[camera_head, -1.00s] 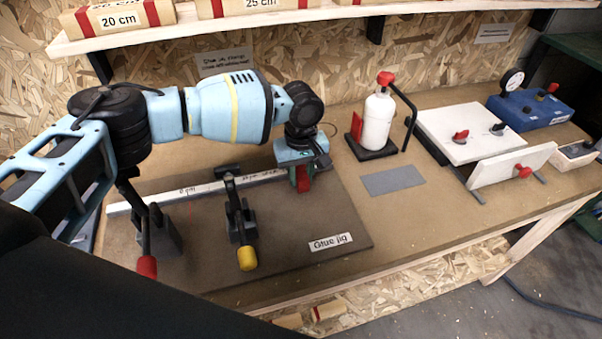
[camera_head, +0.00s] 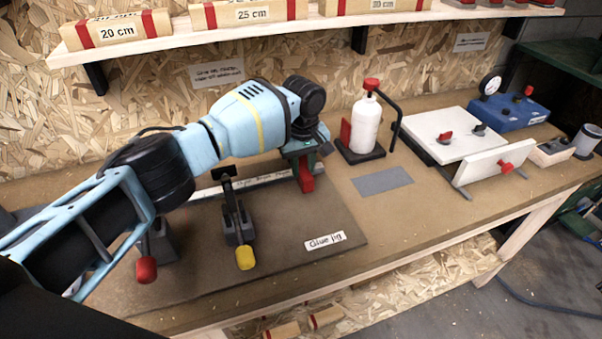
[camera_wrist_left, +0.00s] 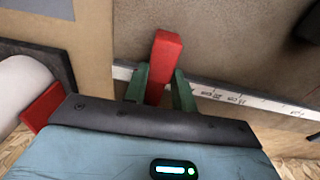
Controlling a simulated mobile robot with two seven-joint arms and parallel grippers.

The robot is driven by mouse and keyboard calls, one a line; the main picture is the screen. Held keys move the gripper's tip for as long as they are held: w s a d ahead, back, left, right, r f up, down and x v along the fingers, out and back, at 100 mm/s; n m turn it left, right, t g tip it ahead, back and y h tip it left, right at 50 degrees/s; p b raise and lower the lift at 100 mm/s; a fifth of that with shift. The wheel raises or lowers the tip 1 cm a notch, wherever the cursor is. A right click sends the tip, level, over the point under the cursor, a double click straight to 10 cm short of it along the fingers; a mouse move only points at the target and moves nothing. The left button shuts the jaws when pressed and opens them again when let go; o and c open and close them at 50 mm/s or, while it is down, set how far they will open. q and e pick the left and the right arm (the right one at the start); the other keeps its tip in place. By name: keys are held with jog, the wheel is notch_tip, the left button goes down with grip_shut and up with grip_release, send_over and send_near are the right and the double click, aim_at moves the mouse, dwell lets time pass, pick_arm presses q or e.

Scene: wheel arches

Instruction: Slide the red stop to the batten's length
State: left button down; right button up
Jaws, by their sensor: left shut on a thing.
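The red stop (camera_head: 306,178) stands on the white ruled fence (camera_head: 262,180) near the right end of the glue jig board (camera_head: 290,222). My left gripper (camera_head: 303,158) is shut on it from above. In the left wrist view the red stop (camera_wrist_left: 166,50) sits between the two green fingers of the left gripper (camera_wrist_left: 160,88). The fence's scale (camera_wrist_left: 240,99) runs to the right there, with centimetre marks. No loose batten can be made out on the jig. My right gripper is not in view.
Two toggle clamps, with a yellow grip (camera_head: 245,258) and a red grip (camera_head: 146,270), stand on the jig. Labelled 20 cm (camera_head: 117,32) and 25 cm (camera_head: 252,14) pieces rest on the shelf.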

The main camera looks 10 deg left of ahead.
aim_at(307, 174)
pick_arm(q)
jog(key=shift+s+d+f+g, duration=0.2)
jog(key=shift+s+d+f, duration=0.15)
jog(key=shift+f, duration=0.3)
jog(key=shift+s+d+f+g, duration=0.2)
jog(key=shift+s+d+f, duration=0.1)
jog(key=shift+f, duration=0.3)
jog(key=shift+d+f, duration=0.1)
jog(key=shift+d, duration=0.2)
jog(key=shift+w+d, duration=0.45)
jog(key=shift+d, duration=0.35)
jog(key=shift+a, duration=0.15)
jog(key=c, duration=1.5)
grip_release()
jog(key=shift+c, duration=0.2)
jog(key=o, duration=0.4)
jog(key=shift+w, duration=0.2)
jog(key=shift+r, duration=0.55)
notch_tip(307, 174, up, 7)
jog(key=shift+r, duration=0.1)
